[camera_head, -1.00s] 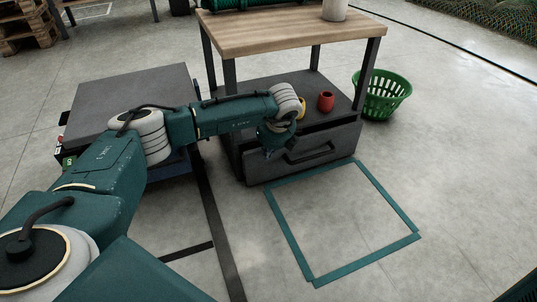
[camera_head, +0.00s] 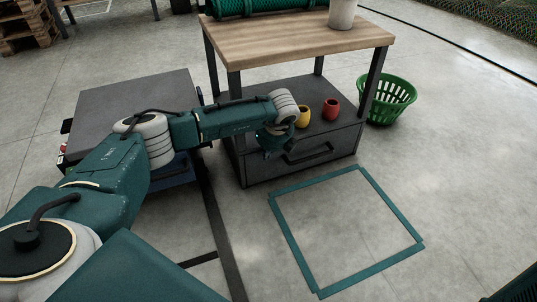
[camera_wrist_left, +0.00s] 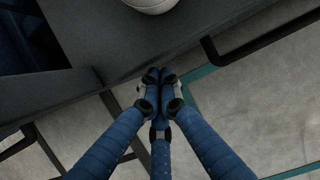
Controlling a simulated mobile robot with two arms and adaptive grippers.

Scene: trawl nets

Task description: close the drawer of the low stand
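The low stand has a wooden top (camera_head: 290,38) and a dark lower body. Its grey drawer (camera_head: 335,147) has a bar handle (camera_head: 308,153) and sits flush or nearly flush under the shelf; I cannot tell if a small gap is left. My left gripper (camera_head: 272,153) points down at the left part of the drawer front, left of the handle. In the left wrist view its fingers (camera_wrist_left: 160,76) are together at the edge of the drawer front, with nothing seen between them. The handle (camera_wrist_left: 270,38) is clear of them. Contact is unclear. My right gripper is out of view.
A green basket (camera_head: 388,100) stands right of the stand. A dark-topped box (camera_head: 120,105) lies left. The floor inside the teal taped square (camera_head: 281,218) is clear.

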